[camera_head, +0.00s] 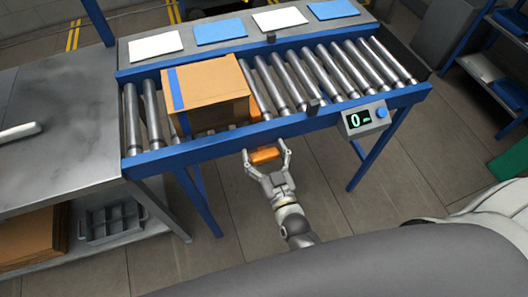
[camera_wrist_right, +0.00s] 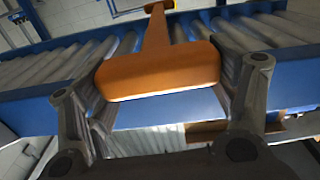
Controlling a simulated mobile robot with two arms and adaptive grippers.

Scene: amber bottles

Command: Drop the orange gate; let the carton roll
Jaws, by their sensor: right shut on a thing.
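The brown carton (camera_head: 212,82) with a blue stripe sits on the roller conveyor (camera_head: 310,72), left of its middle. The orange gate's handle (camera_head: 265,155) shows at the conveyor's front rail. In the right wrist view it is a wide orange bar (camera_wrist_right: 158,72) with a stem running up to a small crosspiece over the rollers. My right gripper (camera_head: 266,152) is shut on this handle, one finger at each end. The gate's far part is hidden from the head view by the carton and rail. My left gripper is not in view.
White and blue pads (camera_head: 220,31) lie on the ledge behind the rollers. A grey metal table (camera_head: 65,100) adjoins at left. The rollers right of the carton are clear.

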